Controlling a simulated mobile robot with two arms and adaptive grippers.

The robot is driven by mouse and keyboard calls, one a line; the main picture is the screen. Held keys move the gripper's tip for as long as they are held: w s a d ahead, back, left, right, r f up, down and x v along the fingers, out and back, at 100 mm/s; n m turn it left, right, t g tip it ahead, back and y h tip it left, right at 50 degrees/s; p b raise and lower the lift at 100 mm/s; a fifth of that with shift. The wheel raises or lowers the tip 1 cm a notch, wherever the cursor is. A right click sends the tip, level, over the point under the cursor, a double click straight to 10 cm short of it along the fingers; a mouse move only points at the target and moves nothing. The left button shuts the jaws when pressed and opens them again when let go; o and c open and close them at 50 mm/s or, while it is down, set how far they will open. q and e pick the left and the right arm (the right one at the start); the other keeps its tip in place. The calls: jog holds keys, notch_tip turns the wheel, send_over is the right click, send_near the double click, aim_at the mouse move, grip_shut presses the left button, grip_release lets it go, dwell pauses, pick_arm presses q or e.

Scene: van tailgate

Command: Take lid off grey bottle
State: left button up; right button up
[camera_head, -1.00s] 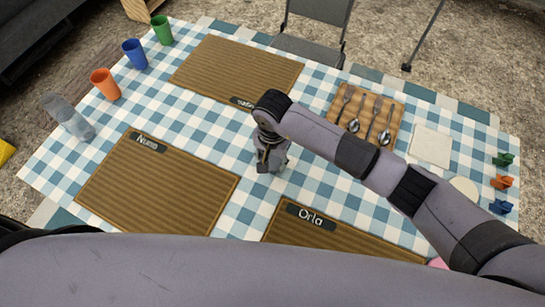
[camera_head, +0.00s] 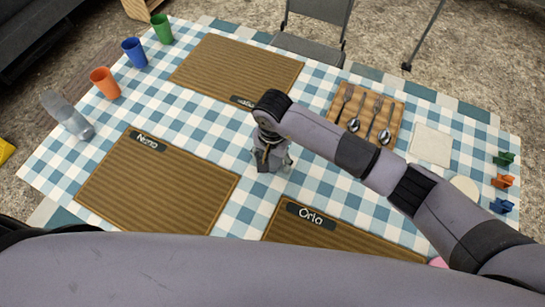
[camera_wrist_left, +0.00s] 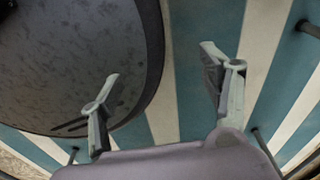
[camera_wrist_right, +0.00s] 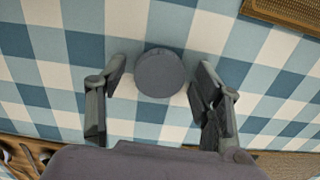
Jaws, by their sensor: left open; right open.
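A grey, partly see-through bottle (camera_head: 66,113) is at the left edge of the table, slanted in the head view; I cannot tell if it stands or lies. A short round grey piece, like a lid (camera_wrist_right: 160,73), is on the checked cloth in the right wrist view, between my right fingers and apart from both. My right gripper (camera_head: 270,161) is open, low over the middle of the table; it hides the round piece in the head view. My left gripper (camera_wrist_left: 165,95) is open and empty, shown only in the left wrist view, far from the bottle.
Orange (camera_head: 105,83), blue (camera_head: 134,53) and green (camera_head: 161,29) cups stand behind the bottle. Brown placemats (camera_head: 157,185) and a cutlery board (camera_head: 392,140) flank my right gripper. A dark round speckled surface (camera_wrist_left: 75,60) is close to my left gripper.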

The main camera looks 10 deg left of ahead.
aim_at(273, 161)
jog(key=shift+r, duration=0.2)
jog(key=shift+w+r, duration=0.1)
jog(key=shift+r, duration=0.3)
notch_tip(273, 161, up, 11)
jog(key=b, duration=0.2)
